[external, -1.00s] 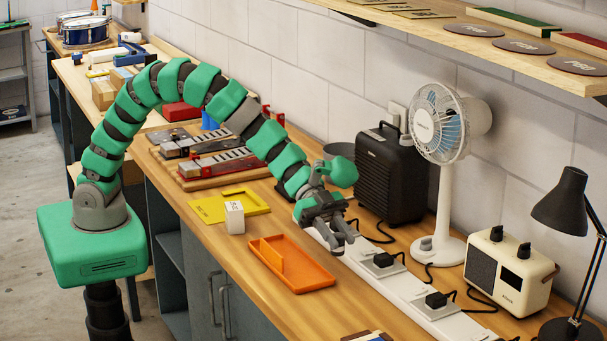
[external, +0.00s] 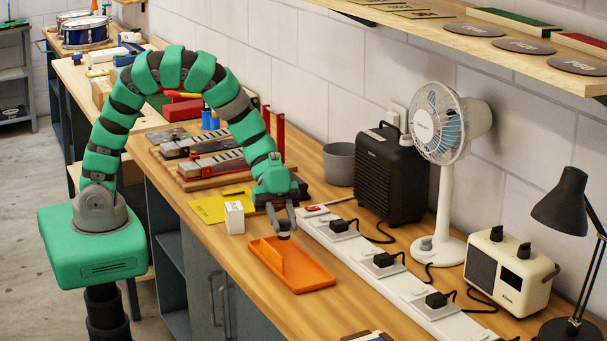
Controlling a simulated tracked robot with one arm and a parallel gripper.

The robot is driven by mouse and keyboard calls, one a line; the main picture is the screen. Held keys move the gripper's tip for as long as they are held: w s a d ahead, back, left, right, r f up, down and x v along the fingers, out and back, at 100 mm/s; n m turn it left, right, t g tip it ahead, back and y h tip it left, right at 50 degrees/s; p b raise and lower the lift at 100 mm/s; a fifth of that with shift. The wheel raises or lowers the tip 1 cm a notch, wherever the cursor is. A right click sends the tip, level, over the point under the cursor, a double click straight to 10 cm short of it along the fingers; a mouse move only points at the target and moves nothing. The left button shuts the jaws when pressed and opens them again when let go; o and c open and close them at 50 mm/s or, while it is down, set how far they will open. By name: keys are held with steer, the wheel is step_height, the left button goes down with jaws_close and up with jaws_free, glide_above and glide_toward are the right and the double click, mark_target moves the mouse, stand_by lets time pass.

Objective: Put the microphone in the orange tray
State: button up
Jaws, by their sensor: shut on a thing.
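The orange tray (external: 312,278) lies on the wooden bench, with an upright divider toward its left side. My gripper (external: 283,220) is over the far end of the tray, fingers pointing down. It is shut on a small grey thing, the microphone (external: 284,234), whose lower end shows between and below the fingertips. The fingers hide most of it. It looks to be just above the tray's far edge; I cannot tell whether it touches the tray.
A small white box (external: 234,218) stands on the bench left of the tray, by a yellow plate (external: 209,209). A white power strip (external: 398,284) with plugs runs along the tray's right. A grey pot (external: 339,164), black speaker (external: 391,180) and fan (external: 440,130) stand behind.

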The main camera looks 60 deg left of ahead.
steer(key=shift+f, duration=2.8)
steer(key=shift+f, duration=0.1)
steer(key=o, duration=1)
steer(key=shift+a, duration=0.1)
steer(key=v, duration=1.2)
